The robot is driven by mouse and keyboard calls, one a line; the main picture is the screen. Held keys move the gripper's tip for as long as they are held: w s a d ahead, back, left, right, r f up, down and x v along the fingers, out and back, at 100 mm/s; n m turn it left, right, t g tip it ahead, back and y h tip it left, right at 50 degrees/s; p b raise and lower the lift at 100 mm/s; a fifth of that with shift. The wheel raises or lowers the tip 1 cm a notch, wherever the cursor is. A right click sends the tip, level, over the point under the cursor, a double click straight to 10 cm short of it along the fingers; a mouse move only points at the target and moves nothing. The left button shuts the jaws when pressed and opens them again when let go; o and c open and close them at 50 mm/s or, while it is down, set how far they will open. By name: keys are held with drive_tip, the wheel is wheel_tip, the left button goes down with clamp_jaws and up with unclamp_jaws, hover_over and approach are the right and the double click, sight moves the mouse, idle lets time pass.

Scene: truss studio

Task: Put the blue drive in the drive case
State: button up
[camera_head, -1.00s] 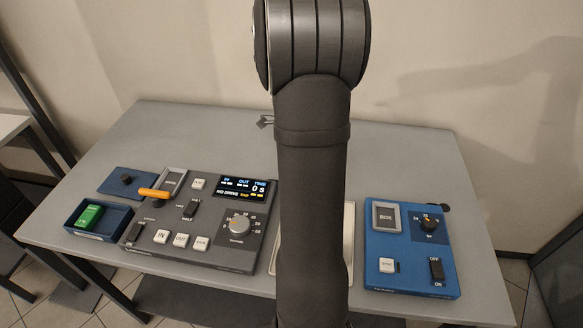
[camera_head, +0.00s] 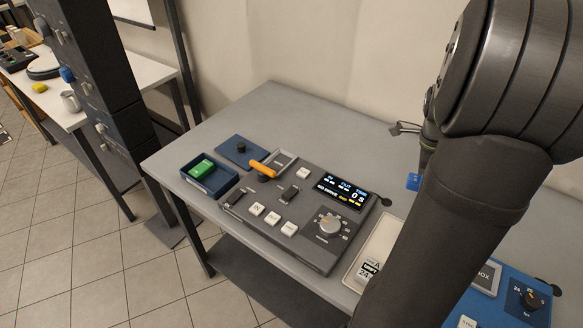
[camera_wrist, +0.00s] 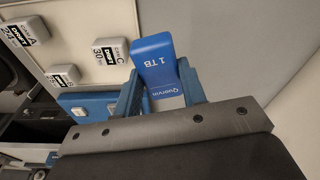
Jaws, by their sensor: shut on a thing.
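The blue drive (camera_wrist: 153,60), marked 1 TB, is held between the two blue fingers of my gripper (camera_wrist: 160,90) in the wrist view. In the head view the drive (camera_head: 413,181) shows as a small blue block above the back right of the table, beside my arm. My arm hides most of the gripper there. The drive case looks to be the open dark blue box (camera_head: 187,171) at the table's left end. A green drive (camera_head: 202,168) lies in it. A flat blue plate with a black knob (camera_head: 241,148), perhaps its lid, lies behind it.
A grey console (camera_head: 300,250) with buttons, a dial, a screen and an orange-handled lever (camera_head: 262,169) stands right of the box. A cream tray (camera_wrist: 85,35) holds several white cards. A blue control box (camera_head: 520,285) is at the right. The table's back is clear.

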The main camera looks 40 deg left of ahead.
drive_tip(key=s+a+n, duration=0.1)
drive_tip(key=a+n, duration=0.7)
drive_tip(key=a, duration=0.9)
drive_tip(key=s+a+n, duration=0.3)
drive_tip(key=s+a, duration=0.2)
drive_tip(key=a, duration=0.3)
drive_tip(key=s+a+n+y, duration=0.1)
drive_tip(key=s+a+n, duration=0.3)
drive_tip(key=a, duration=0.4)
drive_tip(key=s+a+n+t+y, duration=0.1)
drive_tip(key=s+a+n, duration=0.3)
drive_tip(key=a, duration=0.4)
drive_tip(key=shift+s+r, duration=0.3)
drive_tip(key=shift+s, duration=0.5)
hover_over(219, 182)
drive_tip(key=shift+n, duration=0.4)
drive_tip(key=f, duration=0.6)
drive_tip(key=shift+s+d+f, duration=0.2)
drive_tip(key=shift+d+f, duration=0.05)
drive_tip(key=shift+f, duration=0.15)
drive_tip(key=shift+s+a+f, duration=0.1)
drive_tip(key=shift+a, duration=0.05)
drive_tip(key=shift+f, duration=2)
drive_tip(key=o, duration=0.9)
drive_tip(key=shift+f, duration=0.15)
